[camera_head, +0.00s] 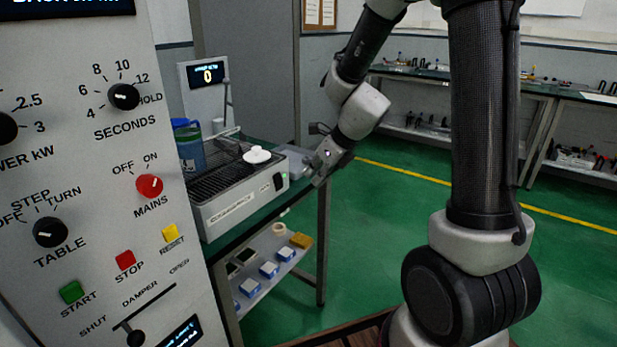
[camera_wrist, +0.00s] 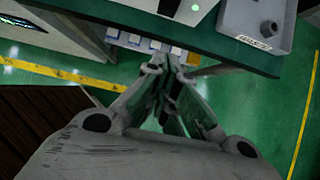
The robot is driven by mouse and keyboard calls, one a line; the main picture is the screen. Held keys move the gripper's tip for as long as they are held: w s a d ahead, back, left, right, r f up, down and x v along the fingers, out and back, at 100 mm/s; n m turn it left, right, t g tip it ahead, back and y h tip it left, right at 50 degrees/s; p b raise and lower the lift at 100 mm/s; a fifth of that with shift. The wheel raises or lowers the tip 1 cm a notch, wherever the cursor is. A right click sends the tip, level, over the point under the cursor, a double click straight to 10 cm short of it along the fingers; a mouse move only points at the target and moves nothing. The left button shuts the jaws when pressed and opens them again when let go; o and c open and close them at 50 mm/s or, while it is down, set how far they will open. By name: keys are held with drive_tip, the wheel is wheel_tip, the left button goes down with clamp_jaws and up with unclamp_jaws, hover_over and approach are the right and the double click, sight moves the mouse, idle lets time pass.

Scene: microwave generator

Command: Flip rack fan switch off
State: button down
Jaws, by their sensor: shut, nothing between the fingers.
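A grey box with a black wire rack on top (camera_head: 235,205) stands on the green bench; the label on its front is too small to read. A black switch (camera_head: 278,181) sits at the right end of its front face. In the wrist view the dark switch (camera_wrist: 170,7) shows at the top edge, with a small green light (camera_wrist: 195,8) to its right. Which way the switch is tipped I cannot tell. My gripper (camera_head: 318,165) is at the bench's right end, apart from the switch. In the wrist view my gripper (camera_wrist: 168,72) is shut and empty, below the bench edge.
The generator panel (camera_head: 95,190) with knobs and buttons fills the left. A white disc (camera_head: 257,155) and a blue jug (camera_head: 188,148) are at the rack. A smaller grey box (camera_wrist: 250,22) stands right of the switch. Green floor (camera_head: 375,220) is open to the right.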

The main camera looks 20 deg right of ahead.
sight(278, 182)
drive_tip(key=w+a+f, duration=0.4)
drive_tip(key=w+f, duration=0.2)
drive_tip(key=f, duration=0.1)
drive_tip(key=shift+w+a+f, duration=0.25)
drive_tip(key=shift+w+a, duration=0.1)
drive_tip(key=shift+a, duration=0.05)
drive_tip(key=shift+w+a+f, duration=0.35)
drive_tip(key=shift+w+f, duration=0.1)
drive_tip(key=shift+f, duration=0.05)
drive_tip(key=shift+r, duration=0.9)
